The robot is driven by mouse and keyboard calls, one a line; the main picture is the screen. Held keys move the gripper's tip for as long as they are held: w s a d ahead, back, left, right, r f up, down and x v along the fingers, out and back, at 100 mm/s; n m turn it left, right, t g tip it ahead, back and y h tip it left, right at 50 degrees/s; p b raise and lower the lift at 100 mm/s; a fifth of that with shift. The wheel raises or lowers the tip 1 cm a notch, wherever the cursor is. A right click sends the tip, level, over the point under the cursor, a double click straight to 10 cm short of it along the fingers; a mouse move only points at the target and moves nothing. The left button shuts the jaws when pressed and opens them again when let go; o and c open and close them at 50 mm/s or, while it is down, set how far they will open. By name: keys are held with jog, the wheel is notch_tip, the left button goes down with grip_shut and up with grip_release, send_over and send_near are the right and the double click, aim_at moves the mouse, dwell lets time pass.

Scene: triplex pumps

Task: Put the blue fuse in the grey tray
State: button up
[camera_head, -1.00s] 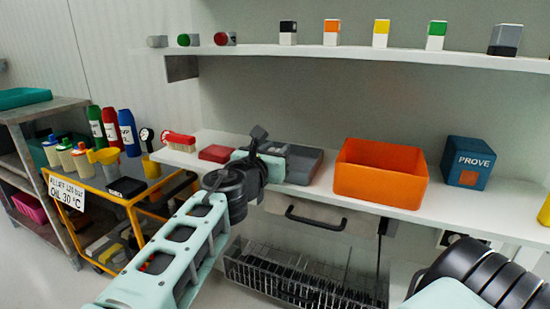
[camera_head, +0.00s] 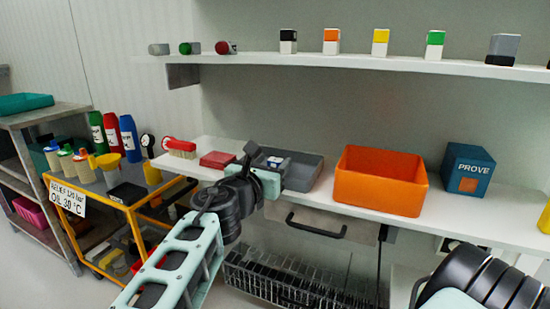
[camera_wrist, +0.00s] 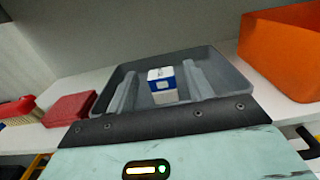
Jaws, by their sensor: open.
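The grey tray (camera_head: 309,172) sits on the white bench, left of the orange bin; its rim also shows in the wrist view (camera_wrist: 238,82). The blue fuse (camera_wrist: 161,75), a small block with a blue and white top and a pale lower part, appears inside the tray in the wrist view. It also shows small in the head view (camera_head: 277,162). My gripper (camera_wrist: 160,88) is open, its two grey fingers on either side of the fuse with visible gaps. In the head view my gripper (camera_head: 258,163) is at the tray's left front side, hiding part of it.
An orange bin (camera_head: 378,205) stands right of the tray, with a blue PROVE box (camera_head: 467,170) beyond it. A red box (camera_head: 217,160) and red brush (camera_head: 181,148) lie to the left. A shelf (camera_head: 380,60) with several small blocks runs above.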

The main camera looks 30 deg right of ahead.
jog(key=p+v, duration=0.1)
jog(key=v, duration=0.3)
jog(key=shift+s+a, duration=0.25)
jog(key=shift+a, duration=0.1)
